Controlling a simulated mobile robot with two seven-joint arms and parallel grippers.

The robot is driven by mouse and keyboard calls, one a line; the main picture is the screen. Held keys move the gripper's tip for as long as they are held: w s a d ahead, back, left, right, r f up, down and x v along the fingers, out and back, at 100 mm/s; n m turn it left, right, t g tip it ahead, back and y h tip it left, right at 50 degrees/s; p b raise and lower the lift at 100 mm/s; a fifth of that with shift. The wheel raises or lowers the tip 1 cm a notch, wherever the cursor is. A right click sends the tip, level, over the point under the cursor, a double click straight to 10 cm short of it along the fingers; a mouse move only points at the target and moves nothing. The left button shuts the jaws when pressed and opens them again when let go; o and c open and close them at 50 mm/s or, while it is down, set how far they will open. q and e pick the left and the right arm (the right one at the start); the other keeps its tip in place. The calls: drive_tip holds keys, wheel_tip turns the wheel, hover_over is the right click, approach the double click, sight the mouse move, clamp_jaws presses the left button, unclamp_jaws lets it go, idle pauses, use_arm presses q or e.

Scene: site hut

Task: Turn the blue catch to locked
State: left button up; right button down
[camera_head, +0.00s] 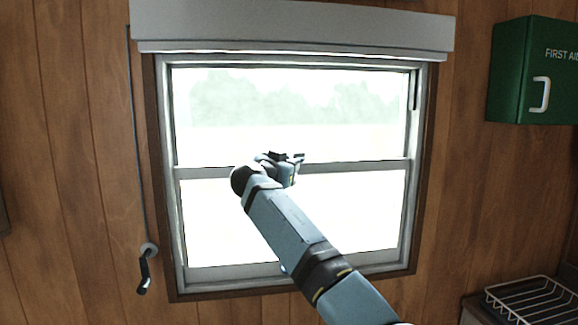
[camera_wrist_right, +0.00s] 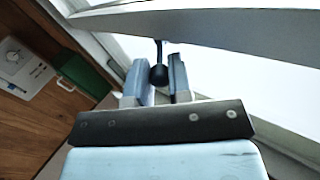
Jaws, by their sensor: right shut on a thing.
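The sash window's meeting rail (camera_head: 345,167) runs across the middle of the window. My right arm reaches up to it from the lower right, and my right gripper (camera_head: 287,156) is at the rail, just right of its left half. In the right wrist view my right gripper (camera_wrist_right: 160,68) is shut on a small lever with a round knob (camera_wrist_right: 158,75), which I take to be the catch. It looks almost black in this light. The lever stands out from the rail. The rest of the catch is hidden in the head view, so its setting cannot be told. My left gripper is not in view.
A roller blind housing (camera_head: 290,28) is above the window. A crank handle (camera_head: 144,272) hangs at lower left. A green first aid box (camera_head: 535,75) is on the right wall, and a wire rack (camera_head: 535,300) is at lower right.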

drive_tip(key=c, duration=1.3)
unclamp_jaws()
drive_tip(key=shift+d, duration=0.1)
drive_tip(key=b+v, duration=0.2)
drive_tip(key=v, duration=1.1)
drive_tip(key=shift+s, duration=0.35)
drive_tip(key=shift+c, duration=0.3)
